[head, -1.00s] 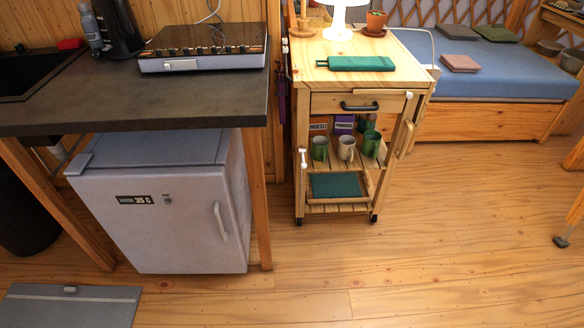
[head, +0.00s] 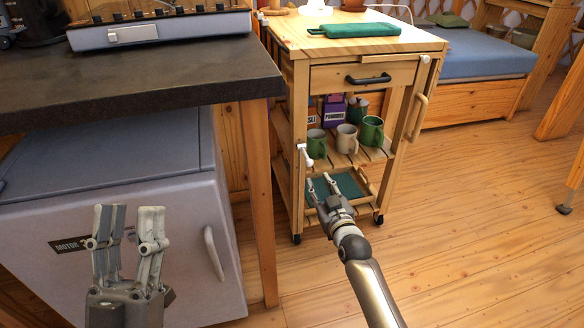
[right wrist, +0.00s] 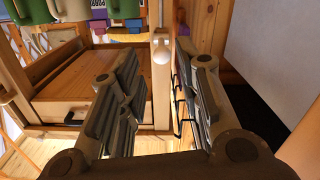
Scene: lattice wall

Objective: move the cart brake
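The wooden cart (head: 300,90) stands beside the counter. The cart brake looks like the small white lever (head: 305,155) on its front left post; its white knob also shows in the right wrist view (right wrist: 161,51). My right gripper (head: 321,184) is open and empty, just below and to the right of the lever in the head view, apart from it as far as I can tell. In the right wrist view the knob and post appear beyond the gap between its fingers (right wrist: 160,85). My left gripper (head: 128,225) is open and empty in front of the fridge.
The grey fridge (head: 110,165) and the counter leg (head: 260,200) stand close left of the cart. Mugs (head: 347,138) stand on the cart's shelf, and a green item (head: 352,30) lies on top. The floor (head: 470,200) to the right is clear.

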